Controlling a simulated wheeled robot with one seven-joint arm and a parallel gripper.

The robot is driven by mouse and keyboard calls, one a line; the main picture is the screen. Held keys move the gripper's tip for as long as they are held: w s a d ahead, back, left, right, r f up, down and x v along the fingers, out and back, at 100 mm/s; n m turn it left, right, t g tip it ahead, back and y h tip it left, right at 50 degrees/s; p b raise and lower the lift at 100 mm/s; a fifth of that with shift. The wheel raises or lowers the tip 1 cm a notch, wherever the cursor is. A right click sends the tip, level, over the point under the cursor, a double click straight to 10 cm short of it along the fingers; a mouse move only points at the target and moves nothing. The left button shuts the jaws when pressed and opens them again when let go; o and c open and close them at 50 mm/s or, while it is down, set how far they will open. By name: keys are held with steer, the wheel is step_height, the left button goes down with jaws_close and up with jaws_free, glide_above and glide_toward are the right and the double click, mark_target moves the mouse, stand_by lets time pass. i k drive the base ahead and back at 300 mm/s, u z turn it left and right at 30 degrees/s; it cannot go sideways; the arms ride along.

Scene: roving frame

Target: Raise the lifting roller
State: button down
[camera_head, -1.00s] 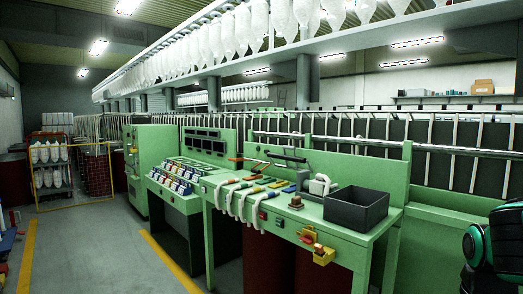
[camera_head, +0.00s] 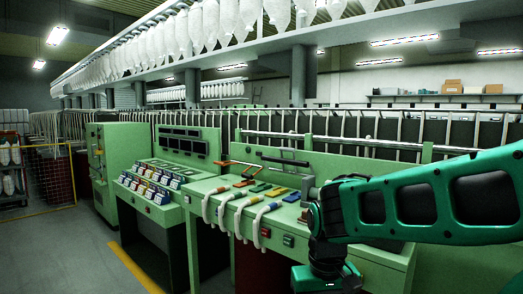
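No part is clearly marked as the lifting roller. A long silver roller bar (camera_head: 370,144) runs level across the back of the green workbench (camera_head: 172,193). Below it, a black bar-shaped handle (camera_head: 283,158) and an orange-red lever handle (camera_head: 238,164) sit at the back of the bench top; I cannot tell which of these parts belongs to the roller. My green and black arm reaches in from the right and bends down in front of the bench. My gripper fingers are not visible. The arm hides the bench's right part.
Colored levers (camera_head: 262,187) with white hoses (camera_head: 220,207) hanging over the front edge line the bench. A sloped control panel (camera_head: 157,180) and a green cabinet (camera_head: 122,168) stand to the left. White bobbins hang overhead. The floor (camera_head: 75,255) at left is clear.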

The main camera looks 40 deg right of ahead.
mark_target(281, 160)
steer(key=z, duration=0.25)
steer(key=i, duration=1.15)
steer(key=z, duration=0.55)
